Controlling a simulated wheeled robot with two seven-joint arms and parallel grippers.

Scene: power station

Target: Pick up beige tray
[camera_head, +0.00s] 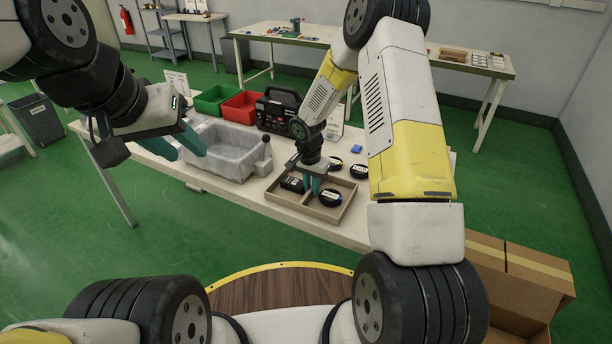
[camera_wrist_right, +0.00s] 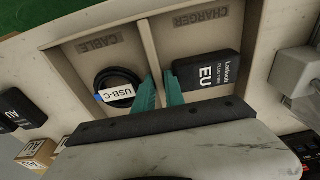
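The beige tray (camera_head: 340,211) lies on the table in the head view, with a divider across its middle. In the right wrist view the tray (camera_wrist_right: 160,45) shows a CABLE compartment with a coiled USB-C cable (camera_wrist_right: 117,88) and a CHARGER compartment with a black EU plug box (camera_wrist_right: 207,70). My right gripper (camera_head: 311,187) is down in the tray; its teal fingers (camera_wrist_right: 157,88) stand on both sides of the divider and appear closed on it. The tray seems to rest on the table. My left gripper (camera_head: 182,147) is open and empty beside the grey basin.
The grey basin (camera_head: 226,153), a green bin (camera_head: 210,100), a red bin (camera_head: 241,106) and a black case (camera_head: 283,110) stand left of and behind the tray. A cardboard box (camera_head: 515,275) stands at lower right.

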